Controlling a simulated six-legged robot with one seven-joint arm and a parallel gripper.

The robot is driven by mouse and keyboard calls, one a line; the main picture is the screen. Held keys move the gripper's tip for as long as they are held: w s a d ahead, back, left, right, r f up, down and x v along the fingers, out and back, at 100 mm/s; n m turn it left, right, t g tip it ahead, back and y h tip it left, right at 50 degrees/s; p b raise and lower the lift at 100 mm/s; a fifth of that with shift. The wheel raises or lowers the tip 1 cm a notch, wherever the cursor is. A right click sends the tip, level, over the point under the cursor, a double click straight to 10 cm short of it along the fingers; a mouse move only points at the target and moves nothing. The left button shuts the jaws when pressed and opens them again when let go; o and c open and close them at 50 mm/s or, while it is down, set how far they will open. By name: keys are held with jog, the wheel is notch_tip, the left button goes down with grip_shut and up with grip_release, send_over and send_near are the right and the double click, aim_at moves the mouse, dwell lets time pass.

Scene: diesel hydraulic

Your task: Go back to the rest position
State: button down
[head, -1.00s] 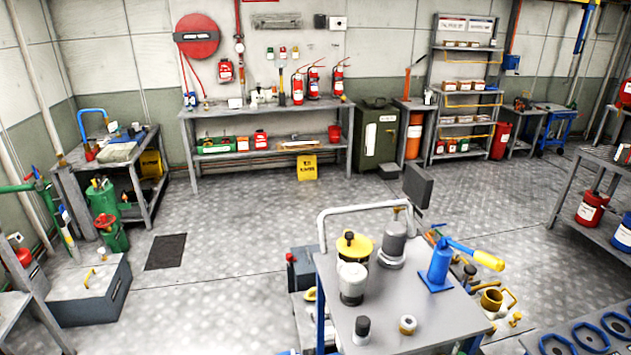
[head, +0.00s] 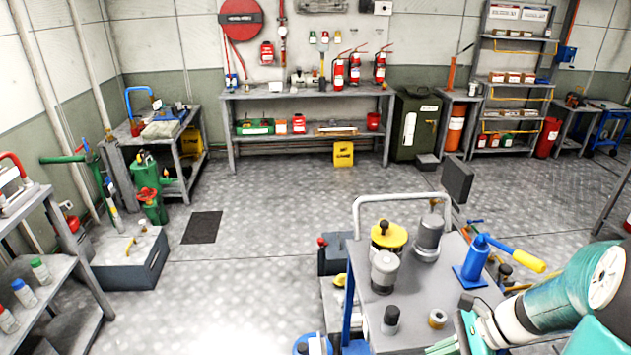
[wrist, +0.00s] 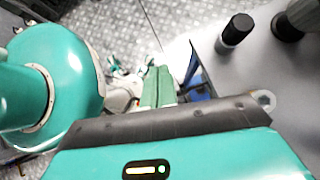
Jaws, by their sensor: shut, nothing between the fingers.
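My teal and white arm comes into the head view from the lower right. Its end is low at the front right of the grey cart (head: 420,330), partly cut off by the picture's bottom edge. In the wrist view my gripper (wrist: 157,86) has its two green fingers together with nothing between them. It is beside the cart top, which shows at the right of that view with a dark-capped jar (wrist: 236,32) on it. The gripper looks clear of the things on the cart.
The cart carries a yellow-topped can (head: 388,236), a white canister (head: 384,272), a grey cylinder (head: 428,238) and a blue hand pump (head: 476,260). A shelf with bottles (head: 40,270) stands at left.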

jog(key=s+a+r+n+t+h, duration=0.2)
jog(key=s+a+r+n+h, duration=0.1)
jog(key=r+n, duration=0.6)
jog(key=s+a+r+n+t+h, duration=0.1)
jog(key=s+a+r+n+h, duration=0.2)
jog(key=a+r+n+h, duration=0.2)
jog(key=a+r+n, duration=0.3)
jog(key=n, duration=0.3)
jog(key=shift+r+t+h, duration=0.3)
jog(key=shift+r+t, duration=0.05)
jog(key=shift+t, duration=0.05)
